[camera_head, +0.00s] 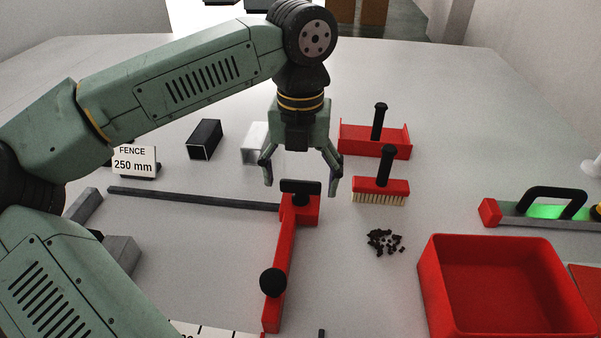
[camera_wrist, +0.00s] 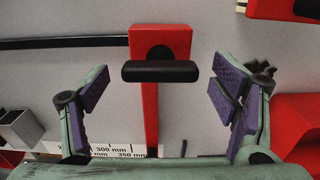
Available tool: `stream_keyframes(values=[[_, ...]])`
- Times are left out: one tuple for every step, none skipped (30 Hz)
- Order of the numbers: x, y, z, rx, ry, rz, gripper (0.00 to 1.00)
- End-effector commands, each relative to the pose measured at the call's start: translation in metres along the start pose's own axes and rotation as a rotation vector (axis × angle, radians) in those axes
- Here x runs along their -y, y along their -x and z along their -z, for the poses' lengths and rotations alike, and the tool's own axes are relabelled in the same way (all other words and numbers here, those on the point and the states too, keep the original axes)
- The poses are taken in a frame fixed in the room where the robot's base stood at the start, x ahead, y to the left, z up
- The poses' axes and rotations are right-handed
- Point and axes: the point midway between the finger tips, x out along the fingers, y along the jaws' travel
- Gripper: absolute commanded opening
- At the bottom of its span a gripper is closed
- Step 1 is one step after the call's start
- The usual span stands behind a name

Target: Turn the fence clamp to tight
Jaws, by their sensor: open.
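The fence clamp is a black bar handle (camera_head: 301,187) on the head of the red fence (camera_head: 284,250). In the wrist view, the clamp handle (camera_wrist: 160,71) lies crosswise, left to right, across the red head (camera_wrist: 172,38). My gripper (camera_head: 300,184) is open and just above the clamp, pointing down, with one finger on each side of it. In the wrist view, my gripper's purple finger pads (camera_wrist: 161,92) stand left and right of the handle, with a gap at each end; no touch shows.
A dark rail (camera_head: 195,198) runs left from the fence head. A brush (camera_head: 381,187), a red dustpan (camera_head: 375,142), dark scraps (camera_head: 384,241) and a red bin (camera_head: 500,285) are to the right. A sign (camera_head: 134,161) reads "FENCE 250 mm".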

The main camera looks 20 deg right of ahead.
Motion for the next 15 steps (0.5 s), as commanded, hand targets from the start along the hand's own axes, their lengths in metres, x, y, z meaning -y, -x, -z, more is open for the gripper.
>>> stream_keyframes(values=[[0.0000, -0.0012, 0.0000, 0.000, 0.000, 0.001, 0.80], [0.0000, -0.0017, -0.0001, 0.001, 0.000, 0.001, 0.80], [0.0000, -0.0020, -0.0001, 0.001, 0.000, 0.001, 0.80], [0.0000, -0.0021, -0.0002, 0.001, 0.000, 0.001, 0.80], [0.0000, -0.0021, -0.0002, 0.001, 0.000, 0.001, 0.80], [0.0000, -0.0020, -0.0002, 0.001, 0.000, 0.001, 0.80], [0.0000, -0.0020, -0.0001, 0.001, 0.000, 0.000, 0.80], [0.0000, -0.0020, -0.0001, 0.001, 0.000, 0.000, 0.80], [0.0000, -0.0019, -0.0001, 0.001, 0.000, 0.000, 0.78], [0.0000, -0.0019, -0.0001, 0.001, 0.000, 0.000, 0.76], [0.0000, -0.0019, -0.0001, 0.001, 0.000, 0.000, 0.74], [0.0000, -0.0018, -0.0001, 0.000, 0.000, 0.000, 0.71], [0.0000, -0.0018, -0.0001, 0.000, 0.000, 0.000, 0.69], [0.0000, -0.0018, -0.0001, 0.000, 0.000, 0.000, 0.67], [0.0000, -0.0017, -0.0001, 0.000, 0.000, 0.000, 0.65]])
